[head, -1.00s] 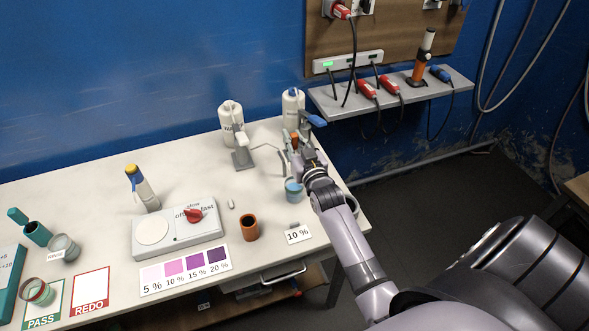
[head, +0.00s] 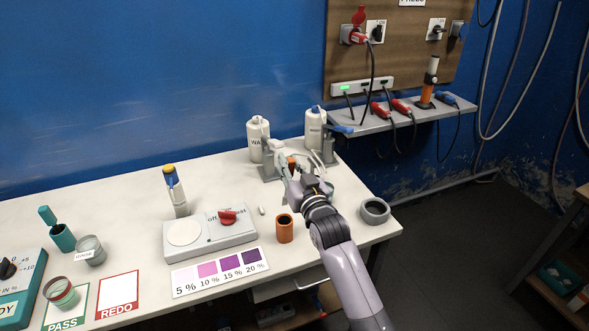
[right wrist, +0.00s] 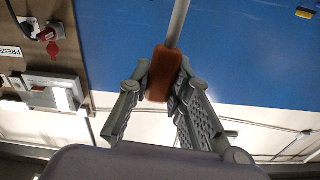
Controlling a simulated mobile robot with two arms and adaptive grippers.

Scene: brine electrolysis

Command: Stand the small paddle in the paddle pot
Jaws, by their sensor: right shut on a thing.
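My right gripper (head: 293,172) is shut on the orange handle of the small paddle (right wrist: 164,72), raised over the back right of the bench. In the right wrist view a thin pale rod runs up from the handle; its far end is out of frame. In the head view only a bit of the orange handle (head: 291,162) shows. An orange-brown open pot (head: 285,229), apparently the paddle pot, stands upright and looks empty, in front of the gripper and apart from it. My left gripper is not in view.
A stirrer plate (head: 205,240) with a red knob stands left of the pot, with a colour chart (head: 220,271) in front. Two white bottles (head: 258,140) stand behind. A dark grey ring-shaped cup (head: 375,211) is at the right edge. A blue cup is mostly hidden by my gripper.

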